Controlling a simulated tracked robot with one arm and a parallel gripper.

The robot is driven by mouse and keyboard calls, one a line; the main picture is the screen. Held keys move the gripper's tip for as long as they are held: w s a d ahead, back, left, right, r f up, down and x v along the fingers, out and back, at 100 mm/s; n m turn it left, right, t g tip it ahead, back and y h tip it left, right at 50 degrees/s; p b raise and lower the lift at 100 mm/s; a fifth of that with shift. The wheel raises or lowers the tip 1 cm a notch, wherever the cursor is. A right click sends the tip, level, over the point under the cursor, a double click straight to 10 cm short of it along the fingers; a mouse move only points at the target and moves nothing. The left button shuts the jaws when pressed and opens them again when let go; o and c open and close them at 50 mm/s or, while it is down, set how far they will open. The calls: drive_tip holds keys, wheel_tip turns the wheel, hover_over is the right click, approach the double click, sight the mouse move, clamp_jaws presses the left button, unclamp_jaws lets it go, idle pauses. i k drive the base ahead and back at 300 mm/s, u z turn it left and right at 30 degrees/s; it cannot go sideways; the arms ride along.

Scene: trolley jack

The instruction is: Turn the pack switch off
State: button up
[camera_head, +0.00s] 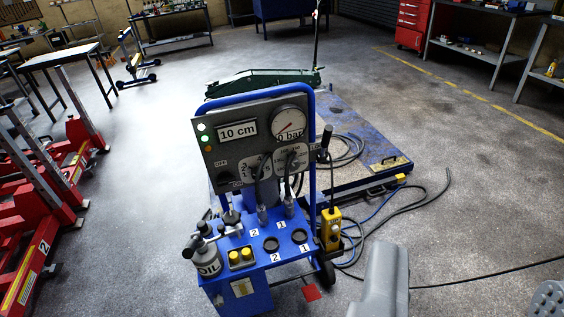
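The hydraulic pack is a blue wheeled cart (264,262) in the middle of the view, with a grey upright panel (222,152) facing me. At the panel's lower left, a small dark switch (226,176) sits below a label that seems to read "OFF". Its exact position is too small to tell. Small lamps (205,139) at the panel's left edge show white-green, green and orange. The panel reads "10 cm" and the gauge (289,124) reads "0 bar". Grey parts of mine (384,283) show at the lower right, well apart from the switch; the fingertips are not clear.
An oil can (206,259) and yellow buttons (241,257) are on the cart top. A yellow pendant (331,228) hangs at its right. Hoses (408,209) lie on the floor. A green trolley jack (262,81) is behind; red lift equipment (32,203) is left.

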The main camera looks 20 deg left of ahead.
sight(224, 179)
drive_tip(key=u, duration=0.15)
drive_tip(key=i, duration=1.35)
drive_tip(key=u, duration=0.6)
